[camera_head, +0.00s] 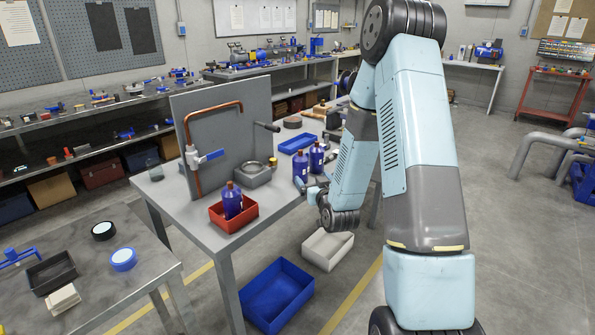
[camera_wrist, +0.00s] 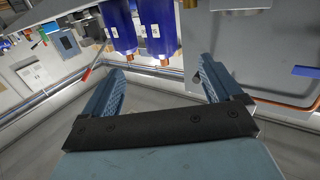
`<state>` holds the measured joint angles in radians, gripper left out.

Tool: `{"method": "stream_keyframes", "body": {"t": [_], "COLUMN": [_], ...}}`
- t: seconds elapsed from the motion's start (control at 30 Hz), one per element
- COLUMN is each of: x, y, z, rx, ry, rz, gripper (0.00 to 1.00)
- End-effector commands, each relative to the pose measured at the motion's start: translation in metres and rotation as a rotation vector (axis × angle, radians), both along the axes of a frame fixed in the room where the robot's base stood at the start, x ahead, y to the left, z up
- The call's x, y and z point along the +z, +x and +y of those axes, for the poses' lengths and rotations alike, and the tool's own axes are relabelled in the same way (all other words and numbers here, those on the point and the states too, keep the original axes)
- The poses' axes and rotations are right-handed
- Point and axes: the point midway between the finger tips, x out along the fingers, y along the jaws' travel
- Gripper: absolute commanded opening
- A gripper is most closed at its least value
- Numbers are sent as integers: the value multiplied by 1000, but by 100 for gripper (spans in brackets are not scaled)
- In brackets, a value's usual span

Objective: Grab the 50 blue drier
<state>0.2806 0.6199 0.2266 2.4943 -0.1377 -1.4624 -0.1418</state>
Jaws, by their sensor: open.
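Two blue bottles with brown caps stand upright side by side on the workbench, the nearer bottle (camera_head: 299,166) and the farther bottle (camera_head: 316,158). A third blue bottle (camera_head: 232,200) stands in a red bin (camera_head: 248,221) at the bench's near corner. No label text is readable, so I cannot tell which is the 50 blue drier. My gripper (camera_head: 316,191) is just in front of the two bottles. In the wrist view my gripper (camera_wrist: 156,75) has its fingers wide apart with nothing between them. Two blue bottles, a left one (camera_wrist: 120,25) and a right one (camera_wrist: 158,28), appear inverted beyond the fingertips.
A grey panel with a copper pipe (camera_head: 189,133) and blue valve stands on the workbench (camera_head: 205,222). A metal vise-like block (camera_head: 256,176) and a blue tray (camera_head: 297,143) are near the bottles. A blue bin (camera_head: 277,297) and a grey bin (camera_head: 328,249) lie on the floor.

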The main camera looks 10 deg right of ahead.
Motion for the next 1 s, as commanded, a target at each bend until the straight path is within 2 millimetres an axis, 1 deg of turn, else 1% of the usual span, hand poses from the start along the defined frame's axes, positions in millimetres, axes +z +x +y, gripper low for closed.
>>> {"method": "stream_keyframes", "body": {"t": [0.03, 0.1, 0.17, 0.27, 0.37, 0.6, 0.7, 0.8, 1.0], "x": [-6, -9, -11, -12, -11, -11, -11, -11, -10], "y": [-1, -2, -2, 3, 16, 57, 71, 79, 89], "z": [-1, -2, -2, -2, -1, 1, 2, 2, 4], "rx": [-5, -9, -12, -13, -13, -12, -12, -12, -12], "ry": [8, 15, 18, 21, 21, 20, 20, 20, 20], "rz": [-12, -29, -41, -51, -54, -53, -52, -51, -51], "gripper": [92, 92, 92, 92, 92, 92, 92, 92, 92]}}
